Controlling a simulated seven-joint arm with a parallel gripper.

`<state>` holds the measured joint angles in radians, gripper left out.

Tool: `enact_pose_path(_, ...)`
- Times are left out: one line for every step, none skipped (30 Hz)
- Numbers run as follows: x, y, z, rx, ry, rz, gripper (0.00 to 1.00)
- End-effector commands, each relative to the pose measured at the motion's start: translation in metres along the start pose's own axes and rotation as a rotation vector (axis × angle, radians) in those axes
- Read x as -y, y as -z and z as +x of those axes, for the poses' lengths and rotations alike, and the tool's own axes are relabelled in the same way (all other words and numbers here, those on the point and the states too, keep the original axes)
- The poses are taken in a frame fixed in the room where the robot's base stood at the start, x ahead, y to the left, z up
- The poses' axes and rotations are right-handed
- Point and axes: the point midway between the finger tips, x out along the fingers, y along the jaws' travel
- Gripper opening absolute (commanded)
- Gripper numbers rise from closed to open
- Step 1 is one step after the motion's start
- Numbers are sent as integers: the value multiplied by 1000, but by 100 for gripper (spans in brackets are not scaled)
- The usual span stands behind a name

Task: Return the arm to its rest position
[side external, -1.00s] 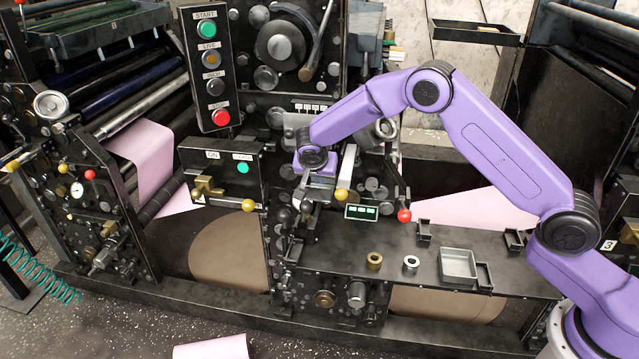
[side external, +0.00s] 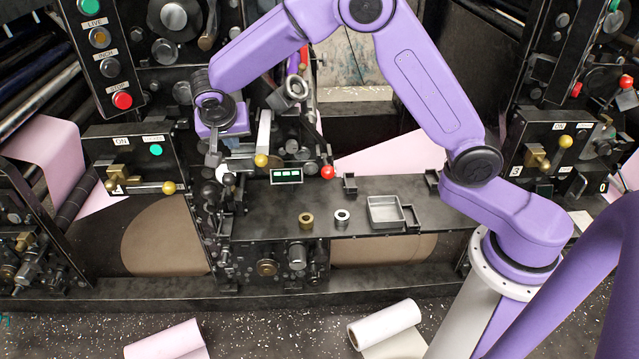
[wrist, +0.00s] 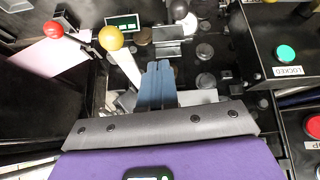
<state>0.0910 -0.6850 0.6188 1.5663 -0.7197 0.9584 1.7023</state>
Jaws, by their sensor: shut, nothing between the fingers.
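My purple arm reaches leftward over the machine's bench in the side view. My gripper (side external: 213,160) hangs at the left end of the bench, in front of the dark machine panel. In the wrist view my gripper (wrist: 158,66) has its two grey-blue fingers together, with nothing between them. A lever with a yellow knob (wrist: 111,38) stands close to the fingers on the left of that view. The fingertips are small and partly lost against the dark machine in the side view.
A brass ring (side external: 306,221), a silver ring (side external: 342,218) and a grey tray (side external: 371,204) are on the bench. A red-knobbed lever (side external: 327,172) and small display (side external: 287,177) stand nearby. A control box (side external: 132,158) is left. Paper rolls (side external: 388,322) lie on the floor.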

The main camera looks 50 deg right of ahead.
Motion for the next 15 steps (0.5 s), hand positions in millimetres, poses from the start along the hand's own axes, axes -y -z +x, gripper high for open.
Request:
enact_pose_path(-8, -6, -11, 19, 12, -56, 0)
enact_pose_path(-14, -11, -17, 32, 20, -101, 0)
enact_pose_path(-22, -18, -26, 53, 31, -165, 0)
enact_pose_path(-30, -25, -33, 69, 41, -217, 0)
enact_pose_path(-37, -31, -40, 85, 51, -270, 0)
enact_pose_path(-48, -39, -49, 106, 66, -340, 0)
enact_pose_path(-56, -45, -55, 121, 77, -392, 0)
enact_pose_path(-65, -51, -61, 136, 89, -442, 0)
enact_pose_path(-77, -60, -69, 155, 107, -513, 0)
enact_pose_path(-86, -66, -75, 169, 120, -565, 0)
enact_pose_path(-96, -72, -80, 181, 135, -619, 0)
enact_pose_path(-109, -81, -88, 199, 155, -688, 0)
enact_pose_path(-119, -87, -93, 212, 171, -740, 0)
enact_pose_path(-129, -93, -98, 224, 187, -792, 0)
enact_pose_path(-143, -101, -104, 239, 209, -861, 0)
